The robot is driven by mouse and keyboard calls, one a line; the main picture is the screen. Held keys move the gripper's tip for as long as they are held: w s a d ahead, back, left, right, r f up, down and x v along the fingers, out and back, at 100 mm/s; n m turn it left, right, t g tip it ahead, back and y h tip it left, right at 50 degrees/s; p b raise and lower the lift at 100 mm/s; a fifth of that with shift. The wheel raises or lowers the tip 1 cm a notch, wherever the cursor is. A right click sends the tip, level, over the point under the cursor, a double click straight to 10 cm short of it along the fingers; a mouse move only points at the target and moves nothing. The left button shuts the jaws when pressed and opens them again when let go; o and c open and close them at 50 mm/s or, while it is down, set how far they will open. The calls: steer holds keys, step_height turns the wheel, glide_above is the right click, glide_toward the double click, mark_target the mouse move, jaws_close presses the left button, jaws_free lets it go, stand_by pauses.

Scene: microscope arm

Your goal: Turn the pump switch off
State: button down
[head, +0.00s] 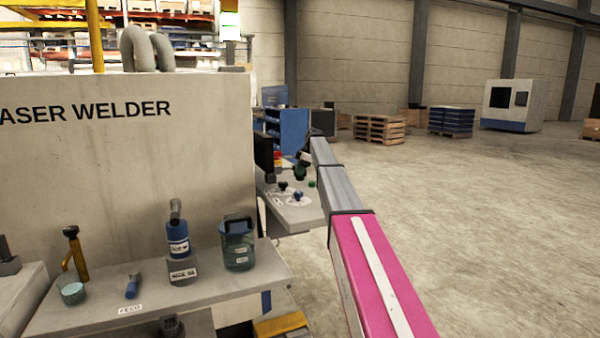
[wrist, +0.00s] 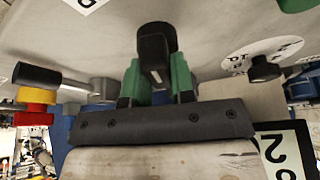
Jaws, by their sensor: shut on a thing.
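My gripper (wrist: 157,66) has green fingers, one on each side of a black switch handle (wrist: 154,42) with a white mark, and is shut on it. Its base and any label beneath are hidden, so I cannot tell from lettering whether it is the pump switch. In the head view my gripper (head: 301,171) is small and dark over the far workbench (head: 285,218), right of the welder cabinet. A black knob (wrist: 264,69) on a round white lettered plate (wrist: 250,55) sits to the right in the wrist view, apart from the fingers.
A red and yellow button (wrist: 35,105) and a dark cylindrical handle (wrist: 38,77) are left of my gripper. Black (head: 283,186) and blue (head: 298,196) knobs stand on the workbench. Open floor lies right.

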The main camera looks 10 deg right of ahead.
steer(key=shift+n+g, duration=0.6)
steer(key=shift+n, duration=1)
steer(key=c, duration=1)
jaws_free()
steer(key=shift+o, duration=0.2)
steer(key=v, duration=1.1)
steer(key=shift+w+a, duration=0.1)
